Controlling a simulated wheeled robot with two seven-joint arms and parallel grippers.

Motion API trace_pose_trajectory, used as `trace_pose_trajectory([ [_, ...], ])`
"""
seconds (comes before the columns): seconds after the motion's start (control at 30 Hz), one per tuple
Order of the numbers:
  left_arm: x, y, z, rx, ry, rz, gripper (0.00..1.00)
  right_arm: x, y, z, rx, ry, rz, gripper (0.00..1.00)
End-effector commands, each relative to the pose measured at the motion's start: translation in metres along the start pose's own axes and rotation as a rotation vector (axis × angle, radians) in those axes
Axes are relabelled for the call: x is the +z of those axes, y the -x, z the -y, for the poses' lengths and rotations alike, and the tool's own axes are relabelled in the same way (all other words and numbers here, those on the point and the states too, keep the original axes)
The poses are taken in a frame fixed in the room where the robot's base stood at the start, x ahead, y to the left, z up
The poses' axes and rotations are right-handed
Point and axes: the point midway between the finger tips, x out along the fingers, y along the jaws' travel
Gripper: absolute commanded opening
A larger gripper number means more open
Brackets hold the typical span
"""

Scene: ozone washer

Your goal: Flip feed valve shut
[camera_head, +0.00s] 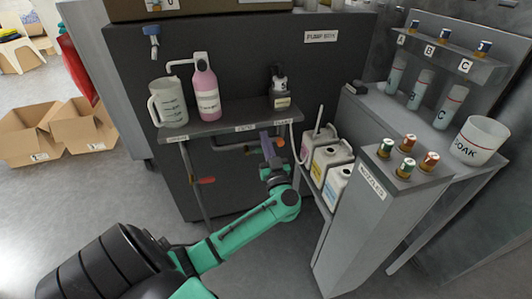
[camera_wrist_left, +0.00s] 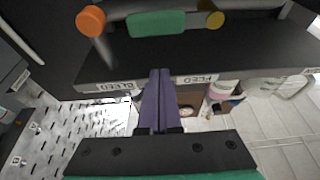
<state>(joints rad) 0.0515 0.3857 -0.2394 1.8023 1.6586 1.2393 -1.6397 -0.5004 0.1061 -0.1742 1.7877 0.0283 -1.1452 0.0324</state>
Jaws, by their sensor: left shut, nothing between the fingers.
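A pipe run (camera_head: 232,148) shows under the front edge of the grey shelf, below a small label (camera_head: 244,128) that seems to read FEED. A red-orange handle (camera_head: 204,180) sits lower left, and another small orange part (camera_head: 280,141) shows just right of my left gripper (camera_head: 264,136). In the wrist view an orange knob (camera_wrist_left: 91,20), a green bar (camera_wrist_left: 157,23) and a yellow knob (camera_wrist_left: 211,19) lie beyond the gripper. I cannot tell which is the feed valve handle. My left gripper (camera_wrist_left: 155,75) is shut and empty, its purple fingers near the shelf edge. My right gripper is out of view.
Several jugs (camera_head: 328,158) stand to the right, beside a grey nozzle stand (camera_head: 352,215). Cardboard boxes (camera_head: 80,128) lie far left.

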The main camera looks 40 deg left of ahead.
Motion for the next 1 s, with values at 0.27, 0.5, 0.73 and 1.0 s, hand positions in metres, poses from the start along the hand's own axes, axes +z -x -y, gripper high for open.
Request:
trace_pose_trajectory([
  [0.27,0.037,0.016,-0.001,0.005,-0.003,0.006,0.0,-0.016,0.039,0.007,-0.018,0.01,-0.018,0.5],
  [0.5,0.038,0.017,-0.001,0.005,-0.003,0.006,0.0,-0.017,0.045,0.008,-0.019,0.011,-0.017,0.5],
  [0.73,0.037,0.017,-0.001,0.006,-0.005,0.007,0.0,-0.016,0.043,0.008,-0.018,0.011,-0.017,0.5],
  [1.0,0.037,0.017,-0.001,0.017,-0.037,0.009,0.0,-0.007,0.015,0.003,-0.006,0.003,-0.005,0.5],
])
